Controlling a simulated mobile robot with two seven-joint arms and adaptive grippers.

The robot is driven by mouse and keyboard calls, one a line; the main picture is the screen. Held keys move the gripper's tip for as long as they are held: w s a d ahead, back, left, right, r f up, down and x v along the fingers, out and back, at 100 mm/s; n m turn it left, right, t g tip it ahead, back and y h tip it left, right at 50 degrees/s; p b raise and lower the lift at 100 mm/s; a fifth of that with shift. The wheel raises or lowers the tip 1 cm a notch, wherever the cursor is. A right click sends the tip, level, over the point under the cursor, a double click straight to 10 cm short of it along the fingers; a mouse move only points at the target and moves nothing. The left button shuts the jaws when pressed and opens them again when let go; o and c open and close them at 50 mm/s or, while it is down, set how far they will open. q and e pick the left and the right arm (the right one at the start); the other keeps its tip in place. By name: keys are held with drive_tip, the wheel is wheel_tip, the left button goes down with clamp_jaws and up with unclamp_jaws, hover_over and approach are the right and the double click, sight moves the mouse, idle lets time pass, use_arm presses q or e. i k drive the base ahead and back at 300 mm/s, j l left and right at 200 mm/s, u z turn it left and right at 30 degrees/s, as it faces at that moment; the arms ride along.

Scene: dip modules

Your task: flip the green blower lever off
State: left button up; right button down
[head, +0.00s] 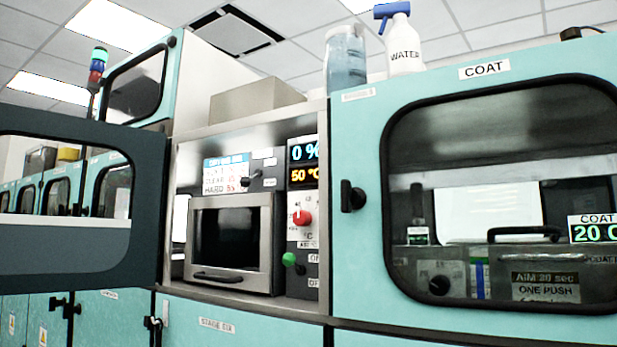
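The green blower lever (289,259) is a small green ball on a short dark stem, low on the control panel to the right of the small oven-like chamber. Its ball is about level with the upper "ON" label (313,258) and above the "OFF" label (313,282). The stem slants from the ball down to the right. Neither of my grippers is in view, and nothing covers the lever.
A red dial (302,218) sits above the lever, below a display (303,163) reading 0 % and 50 °C. The chamber door (231,240) is closed. A dark-framed door (150,205) stands open at left. The closed COAT cabinet (358,275) is at right.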

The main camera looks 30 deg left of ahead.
sight(288, 260)
drive_tip(key=u, duration=0.85)
